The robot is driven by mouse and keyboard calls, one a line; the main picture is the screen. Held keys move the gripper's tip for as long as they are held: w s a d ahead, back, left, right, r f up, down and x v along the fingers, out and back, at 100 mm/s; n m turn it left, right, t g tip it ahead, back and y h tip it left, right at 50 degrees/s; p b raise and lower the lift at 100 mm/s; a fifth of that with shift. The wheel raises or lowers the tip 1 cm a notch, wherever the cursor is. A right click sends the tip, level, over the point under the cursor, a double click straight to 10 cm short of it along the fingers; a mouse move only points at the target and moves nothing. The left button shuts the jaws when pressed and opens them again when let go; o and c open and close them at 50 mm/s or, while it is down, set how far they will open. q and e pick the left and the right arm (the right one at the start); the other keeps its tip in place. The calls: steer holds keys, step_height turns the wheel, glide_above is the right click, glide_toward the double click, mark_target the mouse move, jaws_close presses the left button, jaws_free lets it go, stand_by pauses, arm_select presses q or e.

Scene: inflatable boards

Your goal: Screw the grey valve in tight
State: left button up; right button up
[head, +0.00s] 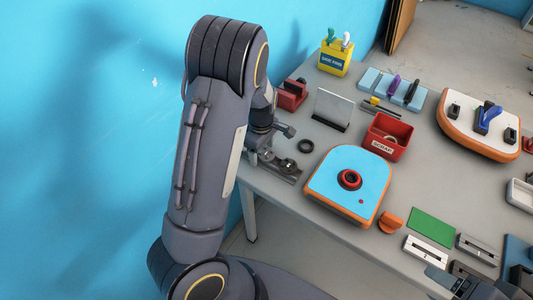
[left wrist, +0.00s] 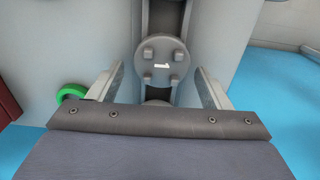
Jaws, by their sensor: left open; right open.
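A grey round valve cap (left wrist: 162,62) with several raised lugs faces the camera in the left wrist view, in front of a dark vertical strip. My left gripper (left wrist: 157,88) is open, with one finger on each side of the cap's lower part; I see no clear contact. In the head view my left arm hides much of this gripper, and I cannot pick out the valve with certainty. My right gripper (head: 455,283) is open at the bottom right edge of the head view, partly cut off.
A blue-topped board (head: 333,180) with a red valve seat (head: 349,180) lies on the grey table. Around it are a red scrap bin (head: 388,136), a green mat (head: 432,227), an orange knob (head: 390,222) and a second board (head: 465,135). A green ring (left wrist: 72,92) shows in the wrist view.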

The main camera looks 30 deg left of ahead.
arm_select(q)
steer(key=c, duration=1.1)
steer(key=shift+o, duration=0.2)
steer(key=shift+r, duration=0.1)
